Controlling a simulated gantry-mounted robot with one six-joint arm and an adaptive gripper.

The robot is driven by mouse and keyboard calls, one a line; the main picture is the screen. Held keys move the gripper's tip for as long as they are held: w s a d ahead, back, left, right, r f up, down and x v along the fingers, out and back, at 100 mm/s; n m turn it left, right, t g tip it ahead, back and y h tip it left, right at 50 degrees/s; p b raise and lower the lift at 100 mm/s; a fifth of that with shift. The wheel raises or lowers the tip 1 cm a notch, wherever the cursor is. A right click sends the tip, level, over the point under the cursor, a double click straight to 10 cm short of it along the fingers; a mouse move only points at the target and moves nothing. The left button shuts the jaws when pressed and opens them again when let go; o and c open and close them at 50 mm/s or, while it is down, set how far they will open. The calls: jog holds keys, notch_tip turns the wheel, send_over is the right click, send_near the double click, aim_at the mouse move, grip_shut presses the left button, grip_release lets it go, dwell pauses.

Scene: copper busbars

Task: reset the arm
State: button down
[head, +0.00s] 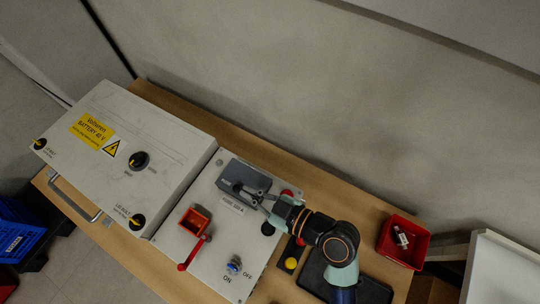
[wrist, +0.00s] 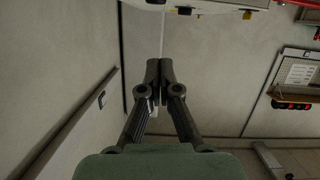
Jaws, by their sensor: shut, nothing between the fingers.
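My arm and gripper (head: 245,190) show in the head view, above the panel next to the large grey box. The gripper points left, over or near a dark grey block (head: 244,175) on the panel; the height between them is hard to tell. In the wrist view the two fingers of my gripper (wrist: 166,68) meet at their tips, shut with nothing between them. The wrist view looks out toward the walls, not down at the panel.
A grey box (head: 125,160) with a yellow battery label stands left. The panel (head: 215,260) carries an orange-red socket (head: 195,221), a red lever (head: 194,253) and a blue switch (head: 234,265). A red bin (head: 403,241) sits right on the wooden table (head: 165,99). Blue crates (head: 17,237) stand far left.

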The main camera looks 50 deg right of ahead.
jog(key=v, duration=0.6)
jog(key=shift+f+p, duration=0.1)
jog(key=shift+p, duration=0.2)
jog(key=w+a+r+m+g+h+p, duration=0.2)
jog(key=w+a+r+m, duration=0.1)
jog(key=w+a+r, duration=0.95)
notch_tip(320, 180, up, 36)
jog(key=a+p, duration=0.1)
jog(key=p, duration=3.6)
jog(key=shift+p, duration=0.35)
jog(key=shift+w+a, duration=0.1)
